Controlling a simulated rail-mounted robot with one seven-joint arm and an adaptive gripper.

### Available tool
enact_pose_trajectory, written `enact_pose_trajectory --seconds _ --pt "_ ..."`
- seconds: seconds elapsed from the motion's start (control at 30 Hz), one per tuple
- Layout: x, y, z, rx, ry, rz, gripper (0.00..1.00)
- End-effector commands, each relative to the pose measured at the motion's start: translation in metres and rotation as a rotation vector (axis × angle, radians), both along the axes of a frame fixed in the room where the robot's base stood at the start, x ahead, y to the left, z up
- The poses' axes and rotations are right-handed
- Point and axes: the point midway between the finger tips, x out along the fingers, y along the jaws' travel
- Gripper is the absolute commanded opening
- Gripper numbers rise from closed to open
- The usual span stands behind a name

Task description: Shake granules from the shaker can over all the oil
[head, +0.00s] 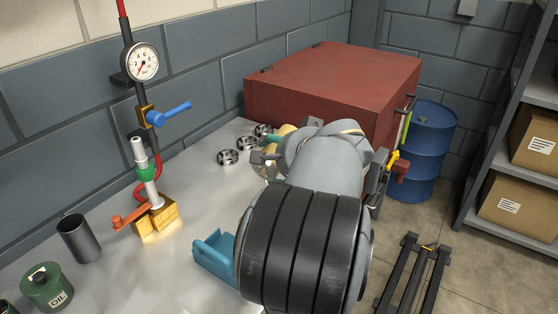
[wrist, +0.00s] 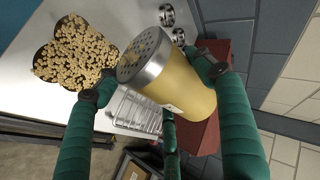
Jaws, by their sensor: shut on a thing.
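The shaker can (wrist: 185,95) is yellow with a perforated metal lid. My gripper (wrist: 155,78) is shut on it, with green fingers on either side. The can is tilted, lid toward the upper left in the wrist view. In the head view a bit of yellow, likely the can (head: 285,131), shows behind my arm. Tan granules (wrist: 75,52) lie in a lobed patch on the grey table at the upper left of the wrist view, with dark oil showing at the patch's edges and between grains. My arm hides this patch in the head view.
A red cabinet (head: 335,85) stands at the table's back right. Metal rings (head: 228,157) lie near it. A wire rack (wrist: 140,115) shows beyond the can. A gauge stand (head: 150,190), grey cup (head: 79,240), oil can (head: 46,287) and blue bracket (head: 213,252) occupy the left side.

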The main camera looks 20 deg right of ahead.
Motion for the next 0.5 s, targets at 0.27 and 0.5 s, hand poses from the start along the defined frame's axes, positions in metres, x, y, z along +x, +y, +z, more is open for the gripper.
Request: enact_pose_trajectory --seconds 0.27,0.5 --pt "0.001 -0.001 0.012 0.059 0.052 -0.001 0.30" --pt "0.001 -0.001 0.016 0.170 0.149 -0.001 0.30"
